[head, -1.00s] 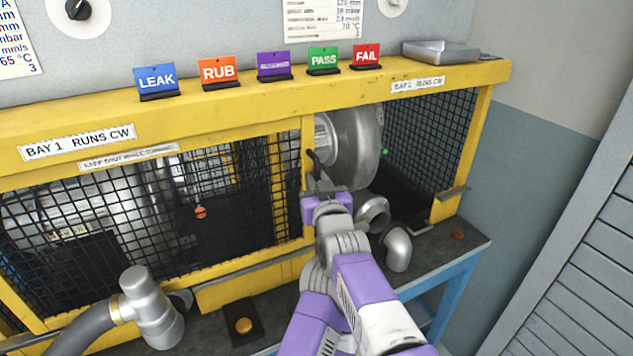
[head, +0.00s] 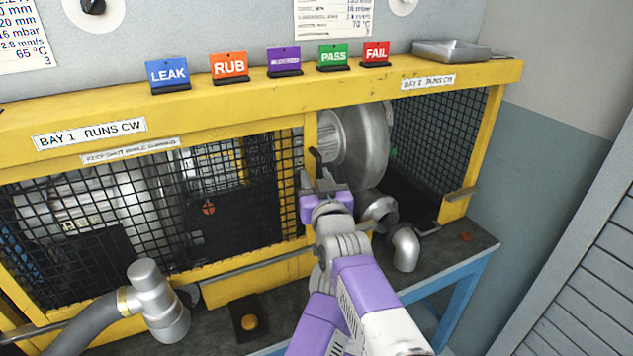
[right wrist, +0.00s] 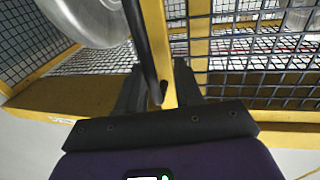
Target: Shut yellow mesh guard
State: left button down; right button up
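The yellow mesh guard is a yellow-framed panel of black mesh (head: 120,190) across bay 1, left of the uncovered bay 2 opening. A yellow upright (head: 311,130) stands at its right end, with a dark handle (head: 316,163) there. My right gripper (head: 320,187) is at this handle, just in front of the upright. In the right wrist view the dark handle (right wrist: 147,50) runs down between my two fingers (right wrist: 158,88), which stand apart. I cannot tell whether either finger touches it. My left gripper is not in view.
A silver blower housing (head: 362,145) sits in bay 2, with pipe elbows (head: 405,248) below it. A hose fitting (head: 155,300) and a yellow button (head: 249,322) are at the front. Coloured signs (head: 229,68) and a metal tray (head: 450,52) stand on the top ledge.

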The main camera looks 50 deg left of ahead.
jog(key=b+v, duration=0.3)
jog(key=v, duration=0.4)
jog(key=shift+d, duration=0.45)
jog(key=shift+s+r, duration=0.1)
dwell(0.4)
jog(key=v, duration=0.7)
jog(key=shift+d, duration=0.25)
jog(key=shift+s, duration=0.15)
